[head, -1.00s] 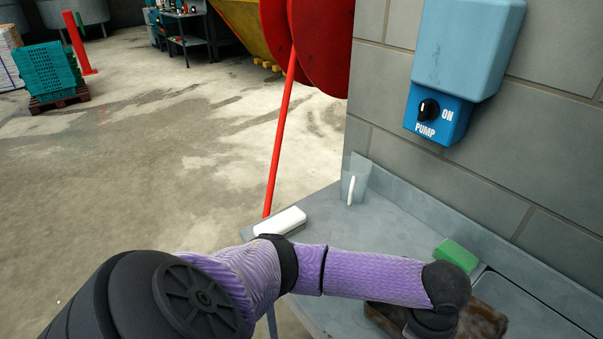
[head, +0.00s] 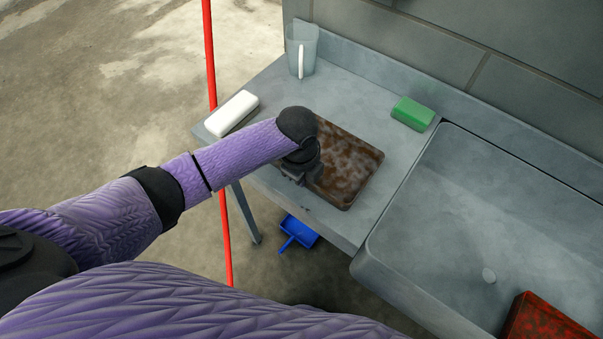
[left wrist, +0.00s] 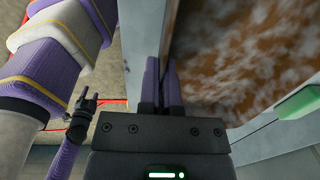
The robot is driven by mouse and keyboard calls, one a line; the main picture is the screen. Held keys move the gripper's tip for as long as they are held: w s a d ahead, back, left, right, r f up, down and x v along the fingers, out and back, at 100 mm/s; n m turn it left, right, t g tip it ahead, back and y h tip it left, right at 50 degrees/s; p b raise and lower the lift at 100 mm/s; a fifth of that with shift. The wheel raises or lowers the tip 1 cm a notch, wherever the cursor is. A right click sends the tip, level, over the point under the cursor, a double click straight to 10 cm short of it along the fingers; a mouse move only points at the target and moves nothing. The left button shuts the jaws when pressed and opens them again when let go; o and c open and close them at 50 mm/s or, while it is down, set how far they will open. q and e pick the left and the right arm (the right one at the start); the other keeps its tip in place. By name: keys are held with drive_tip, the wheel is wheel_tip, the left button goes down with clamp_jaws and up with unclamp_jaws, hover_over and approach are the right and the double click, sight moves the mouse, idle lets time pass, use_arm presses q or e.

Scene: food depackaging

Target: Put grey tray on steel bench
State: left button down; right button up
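The tray (head: 350,170), its inside covered in brown and whitish grime, is over the steel bench (head: 385,205), left of the sink. I cannot tell whether it touches the bench top. My left gripper (head: 302,178) is at the tray's near left edge, partly hidden by its own wrist. In the left wrist view my left gripper (left wrist: 161,85) has its fingers close together on the rim of the tray (left wrist: 240,60).
A white block (head: 232,113) and a clear jug (head: 301,50) stand at the bench's left end. A green sponge (head: 413,113) lies behind the tray, beside the sink (head: 470,230). A red object (head: 545,320) is in the sink. A blue dustpan (head: 299,232) is below.

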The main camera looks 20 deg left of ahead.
use_arm(q)
drive_tip(key=shift+f, duration=0.25)
drive_tip(key=shift+f, duration=0.15)
drive_tip(key=c, duration=0.8)
unclamp_jaws()
drive_tip(key=shift+s+a+r+p, duration=0.15)
drive_tip(key=shift+r+p, duration=0.5)
drive_tip(key=shift+r, duration=1.4)
drive_tip(key=shift+s+d+r+p, duration=0.15)
drive_tip(key=shift+r+p, duration=0.45)
drive_tip(key=shift+r, duration=1.45)
drive_tip(key=shift+s+a+r+p, duration=0.2)
drive_tip(key=shift+r+p, duration=0.45)
drive_tip(key=shift+r, duration=1.4)
